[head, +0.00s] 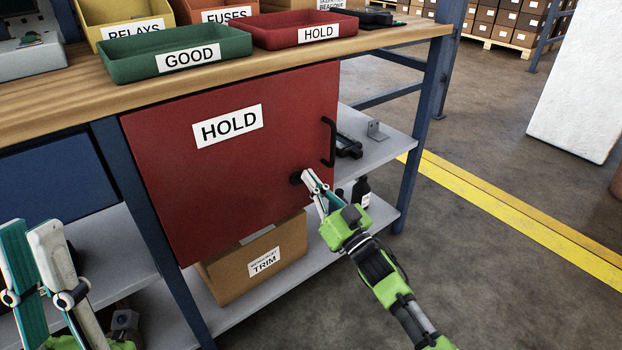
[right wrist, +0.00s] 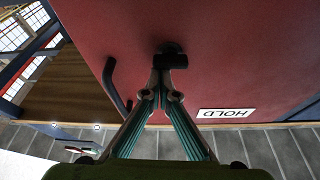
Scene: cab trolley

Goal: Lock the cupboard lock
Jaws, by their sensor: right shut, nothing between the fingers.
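The red cupboard door (head: 225,165) bears a HOLD label and a black bar handle (head: 328,142) at its right side. It looks shut. The cupboard lock (head: 295,178) is a small dark knob low on the door's right side; in the right wrist view the lock (right wrist: 171,60) shows as a black piece. My right gripper (head: 306,174) is shut and empty, its tips at the lock; contact is unclear. In the right wrist view the gripper tips (right wrist: 162,72) meet just below the lock. My left gripper (head: 28,224) is open and empty at lower left, away from the cupboard.
A cardboard TRIM box (head: 255,267) stands on the lower shelf below the door. A bottle (head: 361,191) and a metal bracket (head: 376,130) are right of the cupboard. A green GOOD tray (head: 130,68) and a red HOLD tray (head: 270,34) stand on the bench above.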

